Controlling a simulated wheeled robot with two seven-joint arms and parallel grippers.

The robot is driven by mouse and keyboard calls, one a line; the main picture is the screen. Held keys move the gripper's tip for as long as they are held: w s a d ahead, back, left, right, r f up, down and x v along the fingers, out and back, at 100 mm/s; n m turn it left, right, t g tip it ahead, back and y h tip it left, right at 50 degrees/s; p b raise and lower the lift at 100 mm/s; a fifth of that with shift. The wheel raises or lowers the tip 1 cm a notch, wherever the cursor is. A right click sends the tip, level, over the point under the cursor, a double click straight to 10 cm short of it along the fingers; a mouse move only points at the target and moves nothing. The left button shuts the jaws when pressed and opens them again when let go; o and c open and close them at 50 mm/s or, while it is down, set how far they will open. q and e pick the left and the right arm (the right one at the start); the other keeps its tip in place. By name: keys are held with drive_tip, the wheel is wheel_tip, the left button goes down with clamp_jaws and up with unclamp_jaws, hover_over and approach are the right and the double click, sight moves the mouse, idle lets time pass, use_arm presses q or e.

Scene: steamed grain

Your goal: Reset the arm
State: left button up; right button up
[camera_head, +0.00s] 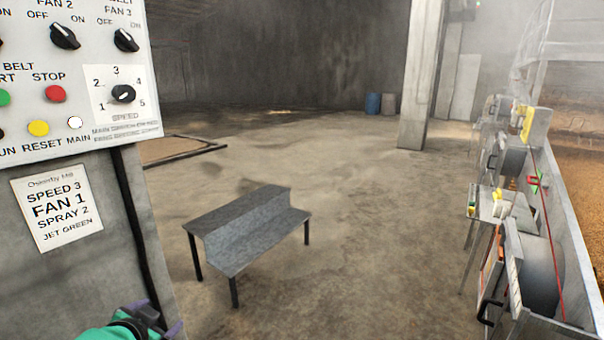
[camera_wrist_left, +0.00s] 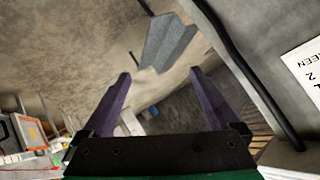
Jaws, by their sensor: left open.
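My left gripper (camera_head: 150,318) shows at the bottom left of the head view, below the control panel and beside its post. In the left wrist view its two purple fingers (camera_wrist_left: 158,98) are spread apart with nothing between them. The fingers touch nothing that I can see. The teal arm behind it (camera_head: 105,333) comes in from the bottom edge. My right gripper is in neither view.
A control panel (camera_head: 75,85) with knobs and buttons stands at the left, with a paper note (camera_head: 57,207) below. A grey metal step bench (camera_head: 240,225) stands on open concrete floor. A pillar (camera_head: 421,75) stands behind.

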use_arm(q)
drive_tip(key=s+d+f+n+g+h, duration=0.15)
drive_tip(key=s+d+f+g, duration=0.25)
drive_tip(key=s+f, duration=0.5)
drive_tip(key=s+d+f+n+g+h, duration=0.1)
drive_tip(key=s+d+f+n+g, duration=0.15)
drive_tip(key=s+f, duration=0.7)
drive_tip(key=s+f+m+g+p, duration=0.1)
drive_tip(key=s+f, duration=0.1)
drive_tip(key=f, duration=0.9)
drive_tip(key=s+f+g+p, duration=0.1)
drive_tip(key=s+f, duration=0.1)
drive_tip(key=f, duration=0.9)
drive_tip(key=s+a+f+g, duration=0.1)
drive_tip(key=s+a+f, duration=0.1)
drive_tip(key=s+f, duration=0.9)
drive_tip(key=s, duration=0.4)
drive_tip(key=shift+a+m+p, duration=0.3)
drive_tip(key=shift+a+p, duration=0.05)
drive_tip(key=shift+y, duration=0.25)
